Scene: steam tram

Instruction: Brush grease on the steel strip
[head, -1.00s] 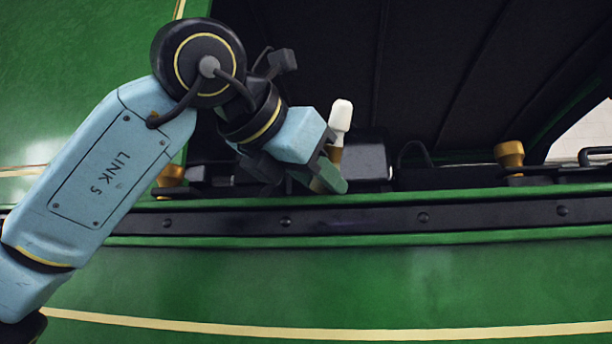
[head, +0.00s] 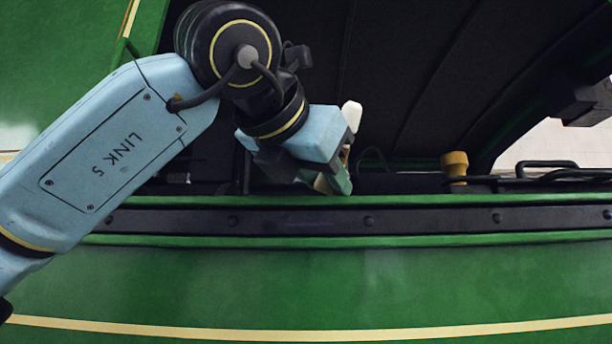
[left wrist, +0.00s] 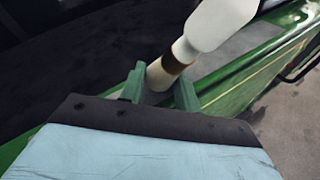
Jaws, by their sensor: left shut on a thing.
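The steel strip (head: 430,219) is a dark, riveted band running across the head view between two green edges. My left gripper (head: 334,180) is at the strip's upper green edge, with its green fingers shut on a brush. The brush's white handle (head: 351,115) points up past the gripper in the head view. In the left wrist view the brush's white handle (left wrist: 220,25) and brown collar (left wrist: 173,65) rise from between the fingers (left wrist: 160,95). The brush's lower end is mostly hidden, and I cannot tell whether it touches the strip. My right gripper is not in view.
A brass cup (head: 455,165) stands behind the strip, right of my gripper. Dark pipes (head: 548,170) run behind the strip at the right. A dark recess (head: 420,60) opens above. The green side panel (head: 300,285) below is clear.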

